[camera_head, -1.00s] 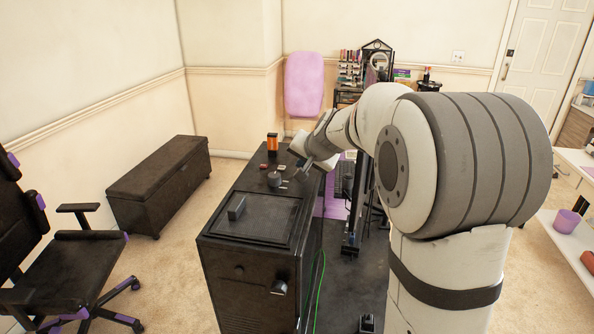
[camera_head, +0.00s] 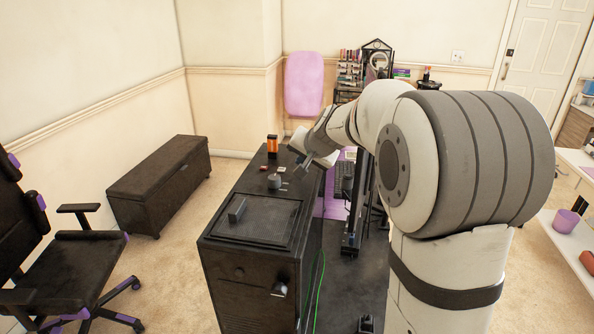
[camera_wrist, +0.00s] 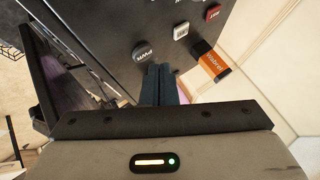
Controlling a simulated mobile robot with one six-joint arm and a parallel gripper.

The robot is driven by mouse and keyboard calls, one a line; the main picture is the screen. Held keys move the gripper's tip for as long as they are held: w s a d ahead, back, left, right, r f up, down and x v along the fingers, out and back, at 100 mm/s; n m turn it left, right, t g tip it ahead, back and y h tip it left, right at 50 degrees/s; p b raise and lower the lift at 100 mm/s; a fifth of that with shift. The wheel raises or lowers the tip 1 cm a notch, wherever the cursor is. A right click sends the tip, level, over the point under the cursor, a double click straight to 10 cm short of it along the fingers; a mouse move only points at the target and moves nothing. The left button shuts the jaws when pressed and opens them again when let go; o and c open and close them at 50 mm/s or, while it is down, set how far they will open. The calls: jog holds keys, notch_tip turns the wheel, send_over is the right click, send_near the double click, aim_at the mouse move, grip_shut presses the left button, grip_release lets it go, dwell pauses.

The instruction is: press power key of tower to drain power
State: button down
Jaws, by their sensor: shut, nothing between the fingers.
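The black tower (camera_head: 250,275) stands left of my arm in the head view, with its controls on the far part of its top. In the wrist view, the round grey power key marked PWR (camera_wrist: 144,52) sits on the dark panel, just beyond and slightly left of my fingertips. My gripper (camera_wrist: 160,70) is shut and empty, its two dark fingers side by side and pointing at the panel near the key. In the head view, my gripper (camera_head: 304,166) is over the tower's right edge. I cannot tell whether the fingertips touch the panel.
A white key (camera_wrist: 181,32) and a red RST key (camera_wrist: 213,12) lie right of the power key. An orange block (camera_wrist: 211,65) stands close by on the right. A black knob (camera_head: 275,181) rises from the tower top. A dark bench (camera_head: 160,180) stands left.

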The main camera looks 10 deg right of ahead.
jog(key=shift+r, duration=0.1)
notch_tip(320, 180, up, 5)
jog(key=p, duration=0.3)
jog(key=shift+p, duration=0.4)
jog(key=s+a+f+n+g, duration=0.1)
jog(key=s, duration=0.5)
jog(key=s+f+n+g+b, duration=0.1)
jog(key=s, duration=0.5)
jog(key=s+a+f+n+b, duration=0.1)
jog(key=s+f, duration=0.1)
jog(key=s, duration=0.4)
jog(key=shift+s+a+n+g, duration=0.15)
jog(key=shift+a+n+g, duration=0.15)
jog(key=shift+a+g, duration=0.1)
jog(key=s+d+f+n+g+h+b, duration=0.1)
jog(key=s+f, duration=0.2)
jog(key=s, duration=0.6)
jog(key=s+f+n+g+h+b, duration=0.1)
jog(key=s+f, duration=0.3)
jog(key=s, duration=0.5)
jog(key=shift+d+f+n+g, duration=0.3)
jog(key=shift+d+n+g, duration=0.05)
jog(key=shift+n+g, duration=0.05)
